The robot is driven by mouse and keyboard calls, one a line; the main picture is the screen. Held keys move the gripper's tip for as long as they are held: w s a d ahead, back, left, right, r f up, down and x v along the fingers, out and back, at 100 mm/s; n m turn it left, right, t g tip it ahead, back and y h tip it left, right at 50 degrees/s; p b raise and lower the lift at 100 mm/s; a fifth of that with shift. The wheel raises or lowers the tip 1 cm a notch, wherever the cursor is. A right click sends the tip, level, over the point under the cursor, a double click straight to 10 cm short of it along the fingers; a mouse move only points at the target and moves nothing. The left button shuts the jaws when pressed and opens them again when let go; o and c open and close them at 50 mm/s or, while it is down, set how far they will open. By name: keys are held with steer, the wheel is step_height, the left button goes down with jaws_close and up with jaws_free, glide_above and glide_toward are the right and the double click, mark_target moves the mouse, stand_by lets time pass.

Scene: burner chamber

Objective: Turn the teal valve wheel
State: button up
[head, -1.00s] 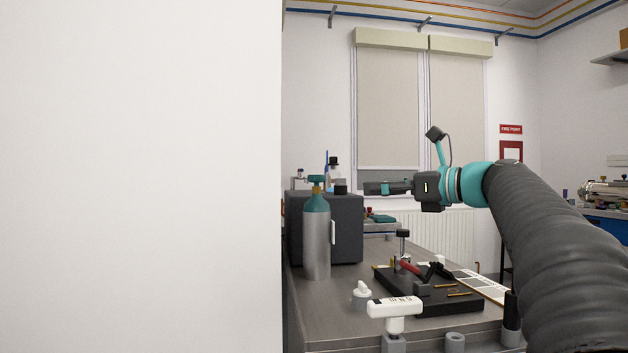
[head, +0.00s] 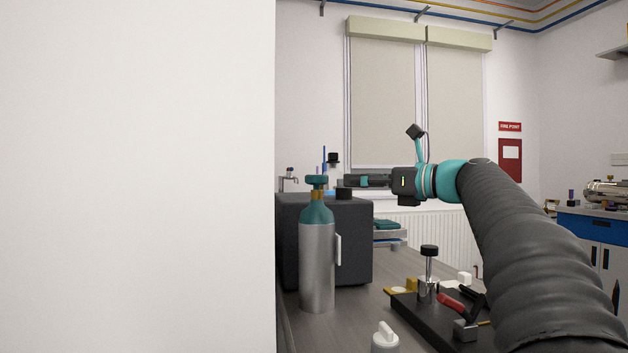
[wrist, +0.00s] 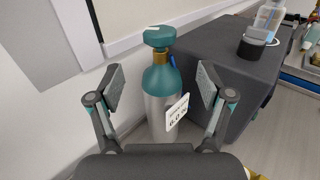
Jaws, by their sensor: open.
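The teal valve wheel (head: 316,180) sits on top of a grey gas cylinder (head: 317,265) with a teal shoulder and a brass neck. The cylinder stands upright on the bench. In the wrist view the wheel (wrist: 159,37) is beyond the fingertips, centred between them and higher in the picture. My gripper (head: 350,181) is level with the wheel in the head view, to its right, and points left. In the wrist view my gripper (wrist: 161,88) is open and empty, its two pads spread wide. A gap shows between wheel and fingers.
A dark grey box (head: 350,240) stands behind and right of the cylinder, with a black-capped bottle (wrist: 268,18) on it. A black tool board (head: 430,318) lies on the bench to the right. A white wall (head: 135,180) fills the left.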

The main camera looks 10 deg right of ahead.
mark_target(326, 179)
steer(key=p+x, duration=0.1)
steer(key=x, duration=1)
steer(key=shift+w+a, duration=0.25)
steer(key=shift+a, duration=0.1)
steer(key=c, duration=1.2)
